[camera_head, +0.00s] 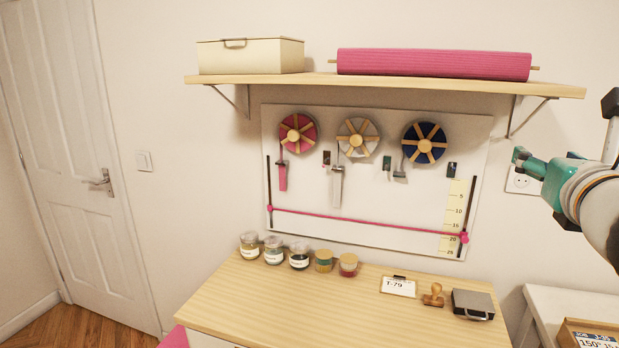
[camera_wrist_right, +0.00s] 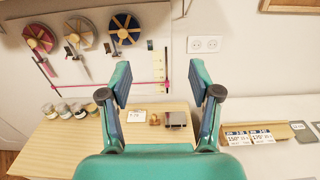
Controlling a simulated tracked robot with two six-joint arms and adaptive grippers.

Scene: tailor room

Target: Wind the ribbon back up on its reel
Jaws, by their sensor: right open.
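Three ribbon reels hang on a white wall board (camera_head: 370,118): a pink reel (camera_head: 298,133), a white reel (camera_head: 358,138) and a blue reel (camera_head: 424,143). A pink ribbon end (camera_head: 282,178) hangs short below the pink reel. A longer whitish ribbon end (camera_head: 337,187) hangs below the white reel. A short greyish end hangs by the blue reel. My right gripper (camera_head: 535,165) is right of the board, open and empty, apart from all reels. The right wrist view shows its spread fingers (camera_wrist_right: 160,95). My left gripper is not in view.
A shelf (camera_head: 320,82) above the board bears a cream box (camera_head: 250,55) and a pink roll (camera_head: 432,64). Below, a wooden cabinet top (camera_head: 270,300) carries several jars, a T-79 card (camera_head: 398,286), a stamp (camera_head: 433,295) and a grey box (camera_head: 473,304).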

